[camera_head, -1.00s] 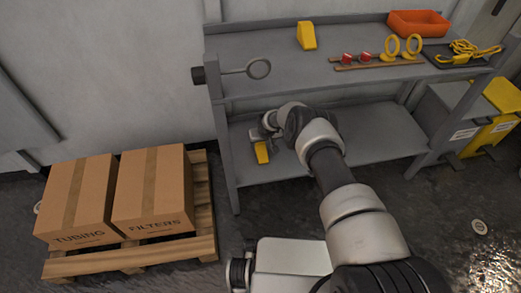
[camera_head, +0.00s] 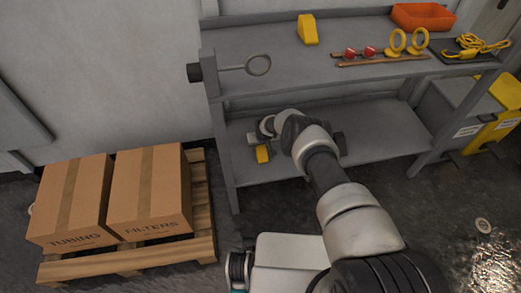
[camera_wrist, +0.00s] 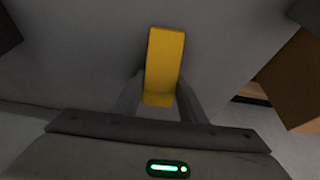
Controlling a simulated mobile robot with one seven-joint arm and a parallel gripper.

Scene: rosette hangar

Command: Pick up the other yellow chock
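One yellow chock (camera_head: 263,154) is on the lower shelf near its left end, at my gripper (camera_head: 262,141). In the wrist view this chock (camera_wrist: 164,62) lies lengthwise ahead of the palm. The two fingers of my gripper (camera_wrist: 160,92) stand on either side of its near end. I cannot tell whether they touch it or leave narrow gaps. My wrist and arm cover part of the lower shelf around it. A second yellow chock (camera_head: 307,29) sits on the upper shelf, left of the middle, clear of my gripper.
The grey shelf unit (camera_head: 215,150) has its upper board above my wrist. The upper shelf also holds an orange bin (camera_head: 420,17), yellow rings (camera_head: 396,43) and a yellow cable (camera_head: 470,46). Boxes (camera_head: 146,190) stand on a pallet (camera_head: 204,215) at left. A yellow-fronted cabinet (camera_head: 490,130) stands at right.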

